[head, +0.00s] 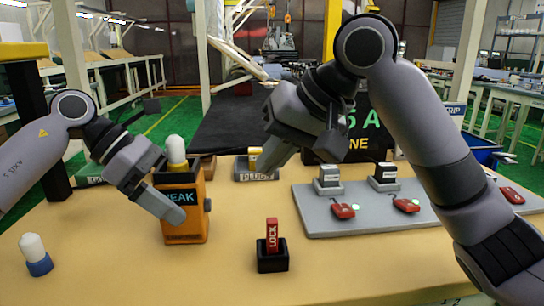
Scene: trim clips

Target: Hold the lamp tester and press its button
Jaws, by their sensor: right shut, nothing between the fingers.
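The orange lamp tester (199,226) stands upright on the table at centre left, with a dark display reading "WEAK". A white-topped lamp (176,149) sits in its top. A small dark knob (207,205), possibly the button, sticks out of its right side. My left gripper (172,190) is at the tester's left side, one finger crossing its front face. The other finger is hidden, so I cannot tell whether it grips. My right gripper (262,164) is shut and empty, above the table to the right of the tester, apart from it.
A red "LOCK" piece (272,235) stands in a black holder at the front. A blue-based white lamp (38,257) stands at the left. A grey board (325,222) at the right carries several red pieces and white-topped blocks.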

